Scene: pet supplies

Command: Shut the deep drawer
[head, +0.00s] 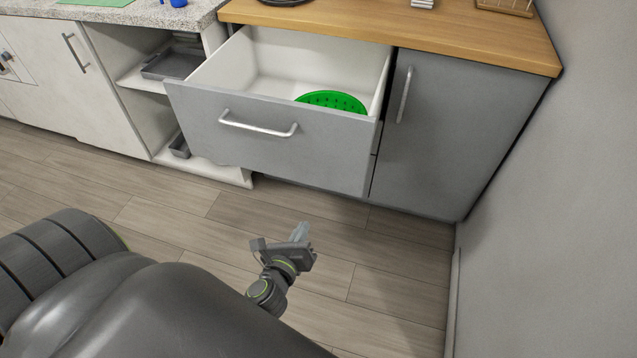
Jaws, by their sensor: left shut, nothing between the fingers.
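The deep drawer (274,146) has a grey front with a silver bar handle (258,126). It stands pulled out from the cabinet under the wooden worktop. Inside its white box lies a green perforated round thing (332,101), partly hidden by the drawer front. My left gripper (300,233) is shut and empty. In the picture it shows over the floor, below the drawer front and apart from it. My right gripper is not in view.
A grey cupboard door (458,128) with a vertical handle is right of the drawer. Open shelves (145,82) with grey trays are to the left. A wall (571,200) bounds the right side. The wood floor (215,205) before the drawer is clear.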

